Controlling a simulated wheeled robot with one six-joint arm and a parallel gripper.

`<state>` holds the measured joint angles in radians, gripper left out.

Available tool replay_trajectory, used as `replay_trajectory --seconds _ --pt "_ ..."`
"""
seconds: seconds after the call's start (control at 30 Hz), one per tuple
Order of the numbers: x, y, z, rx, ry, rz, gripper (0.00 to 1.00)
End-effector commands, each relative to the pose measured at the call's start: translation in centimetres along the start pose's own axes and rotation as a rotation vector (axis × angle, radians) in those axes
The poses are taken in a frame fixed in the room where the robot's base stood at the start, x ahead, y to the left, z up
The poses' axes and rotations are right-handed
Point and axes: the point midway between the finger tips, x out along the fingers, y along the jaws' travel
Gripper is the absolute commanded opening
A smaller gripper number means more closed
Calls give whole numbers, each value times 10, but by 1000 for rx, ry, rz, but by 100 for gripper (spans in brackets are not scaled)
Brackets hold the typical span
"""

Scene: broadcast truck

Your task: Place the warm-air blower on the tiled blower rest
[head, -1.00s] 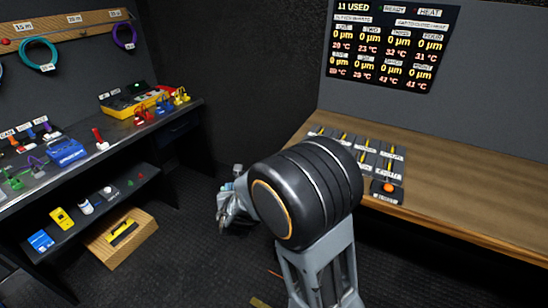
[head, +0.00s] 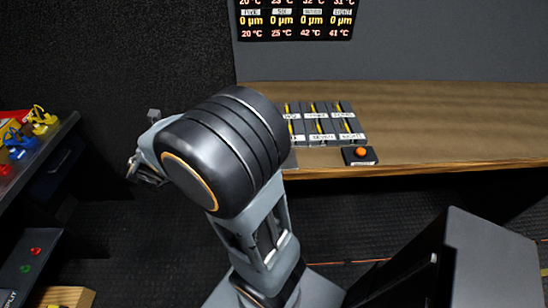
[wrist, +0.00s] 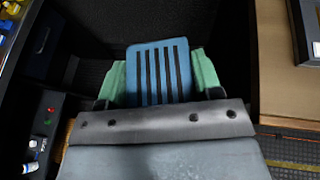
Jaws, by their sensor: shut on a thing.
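My gripper (wrist: 160,76) has green finger pads on either side of a light-blue piece with several dark slots, which I take to be the warm-air blower (wrist: 135,78). The gripper is shut on it, and the dark floor shows beyond it. The blower's lower part is hidden behind the grey gripper body. In the head view my arm's large black joint covers most of the wrist, and the gripper shows only in part at its left side (head: 148,170). I cannot make out the tiled blower rest in either view.
A wooden counter (head: 430,115) runs along the back, with several labelled slots (head: 320,125) and an orange button (head: 361,152) on a black box. A dark bench (head: 50,150) with yellow and blue clamps (head: 40,118) stands at the left. Dark floor lies between.

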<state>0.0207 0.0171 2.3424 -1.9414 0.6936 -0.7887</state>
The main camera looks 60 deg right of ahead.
Motion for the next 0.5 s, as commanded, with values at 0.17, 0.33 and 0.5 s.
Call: replay_trajectory --seconds 0.17,0.33,0.5 --pt "-4 -117 51 177 -9 -408 18" --pt "-43 -222 66 341 -5 -813 18" --pt "-100 -295 57 488 -2 -1173 18"
